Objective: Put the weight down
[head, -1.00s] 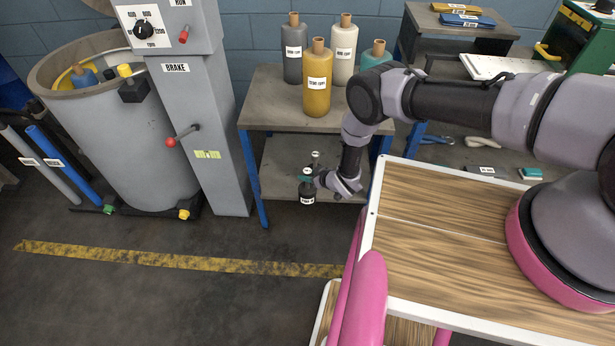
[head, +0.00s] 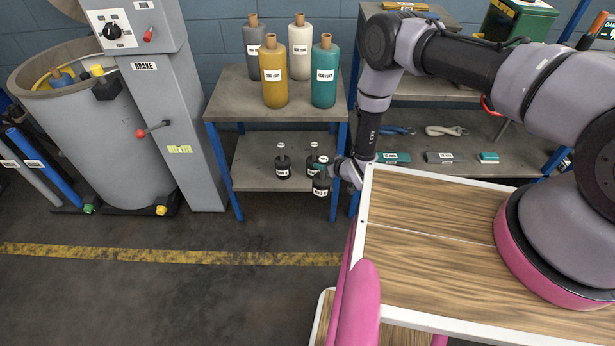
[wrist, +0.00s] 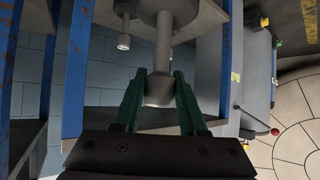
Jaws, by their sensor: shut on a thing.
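My gripper (head: 327,172) is shut on a small dark weight (head: 321,184) with a white label, held upright by its top stem. In the head view the held weight is at the right front edge of the lower shelf (head: 255,180); I cannot tell whether it touches the shelf. Two similar weights stand on that shelf, one at the left (head: 283,164) and one (head: 312,160) close behind the held one. In the wrist view the green fingers (wrist: 160,92) close around the grey stem (wrist: 163,45), and the weight's disc shows at the top.
Yellow (head: 273,82), teal (head: 324,78) and other bottles stand on the upper shelf above. A blue leg (head: 337,155) is close beside my gripper. The lower shelf's left part is clear. A wood-topped cart surface (head: 430,240) lies at the front right.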

